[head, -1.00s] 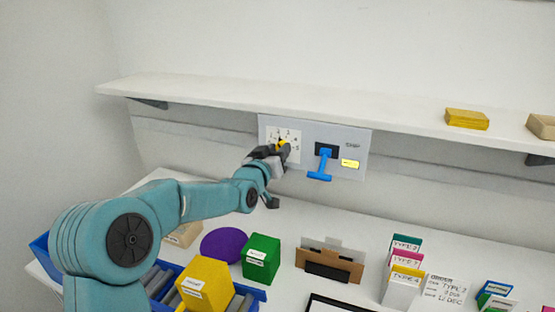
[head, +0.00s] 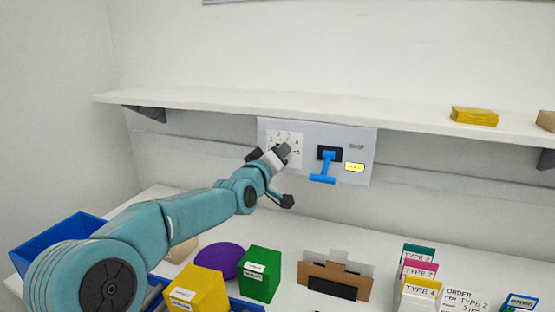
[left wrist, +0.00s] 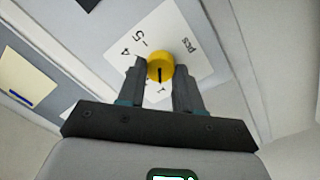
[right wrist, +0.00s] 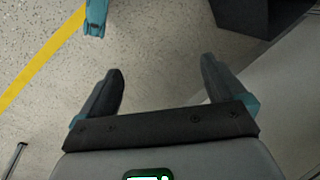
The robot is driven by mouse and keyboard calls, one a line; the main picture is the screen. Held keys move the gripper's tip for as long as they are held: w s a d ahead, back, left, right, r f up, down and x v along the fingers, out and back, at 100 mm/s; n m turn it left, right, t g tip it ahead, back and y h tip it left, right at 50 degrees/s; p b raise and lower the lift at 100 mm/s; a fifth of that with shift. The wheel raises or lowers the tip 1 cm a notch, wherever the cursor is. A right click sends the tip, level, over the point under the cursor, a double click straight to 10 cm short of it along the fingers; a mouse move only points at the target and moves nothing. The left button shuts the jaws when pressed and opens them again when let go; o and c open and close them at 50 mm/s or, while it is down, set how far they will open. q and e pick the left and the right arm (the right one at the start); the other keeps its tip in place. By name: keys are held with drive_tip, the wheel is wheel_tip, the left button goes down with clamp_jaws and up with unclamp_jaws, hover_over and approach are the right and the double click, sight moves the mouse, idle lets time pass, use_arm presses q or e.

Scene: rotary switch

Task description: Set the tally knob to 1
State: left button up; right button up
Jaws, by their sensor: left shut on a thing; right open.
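The yellow tally knob (left wrist: 160,62) sits on a white dial card (left wrist: 183,30) with numbers and "pcs". The card (head: 272,137) also shows in the head view, on the grey wall panel. My left gripper (head: 281,152) is at the card and shut on the knob, with one finger on each side. A black pointer line on the knob runs down toward a mark that is partly hidden in the left wrist view. I cannot read that mark for sure. In the head view the gripper hides the knob. My right gripper (right wrist: 162,68) is open and empty over a speckled floor.
Beside the card, the panel carries a blue lever (head: 325,168) and a lit yellow label (head: 354,167). A shelf (head: 230,100) juts out just above. Below, the table holds a green box (head: 260,273), a yellow box (head: 197,290) and a purple disc (head: 220,259).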

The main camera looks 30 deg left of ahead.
use_arm(q)
drive_tip(key=o, duration=1)
drive_tip(key=shift+o, duration=0.2)
drive_tip(key=s+d+b, duration=0.3)
drive_tip(key=s, duration=1.3)
drive_tip(key=shift+f+b, duration=0.25)
drive_tip(key=shift+b, duration=0.1)
drive_tip(key=shift+s+d, duration=0.1)
drive_tip(key=shift+s, duration=0.05)
